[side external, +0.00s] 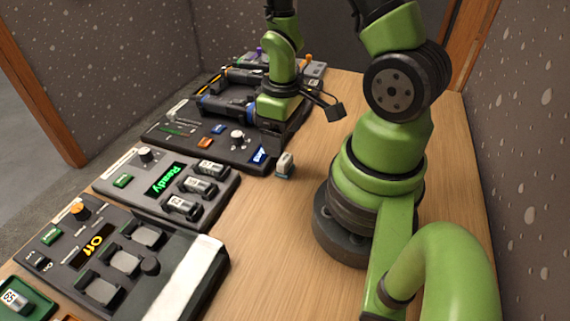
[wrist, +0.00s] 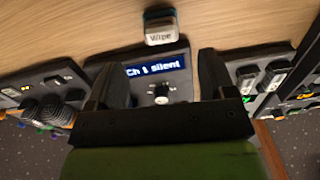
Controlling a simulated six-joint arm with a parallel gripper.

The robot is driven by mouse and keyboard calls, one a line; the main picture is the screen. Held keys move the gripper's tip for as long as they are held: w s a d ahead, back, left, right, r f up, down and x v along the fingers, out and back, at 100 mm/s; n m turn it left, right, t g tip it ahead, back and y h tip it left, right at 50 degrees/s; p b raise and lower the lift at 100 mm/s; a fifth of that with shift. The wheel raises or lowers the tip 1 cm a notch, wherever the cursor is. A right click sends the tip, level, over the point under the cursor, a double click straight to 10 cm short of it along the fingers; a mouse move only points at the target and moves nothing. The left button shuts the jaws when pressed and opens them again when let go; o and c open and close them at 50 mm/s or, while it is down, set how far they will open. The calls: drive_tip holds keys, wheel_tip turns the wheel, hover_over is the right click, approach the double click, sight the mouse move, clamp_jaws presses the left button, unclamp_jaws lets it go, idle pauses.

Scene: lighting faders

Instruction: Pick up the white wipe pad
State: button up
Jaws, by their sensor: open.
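The white wipe pad (side external: 285,166) is a small block standing on the wooden table, just right of the dark console with the blue display. In the wrist view the pad (wrist: 160,27) shows at the top middle, with a dark top edge and the word "Wipe" on its face. My gripper (wrist: 158,75) is open and empty, with its two dark fingers apart. The pad is beyond the fingertips, not between them. In the side view my gripper (side external: 322,104) is above the dark console, behind the pad and apart from it; part of it is hidden.
The dark console (side external: 190,150) has a knob and a blue display, reading "Ch 1 silent" (wrist: 158,66) in the wrist view. A grey panel reading "Ready" (side external: 135,180) and a panel reading "Off" (side external: 60,235) stand nearer. The table (side external: 270,225) is bare around the pad's front side.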

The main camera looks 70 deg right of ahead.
sight(283, 162)
drive_tip(key=shift+s+a+f, duration=0.1)
drive_tip(key=shift+a+f, duration=0.05)
drive_tip(key=shift+f, duration=3.55)
drive_tip(key=c, duration=1)
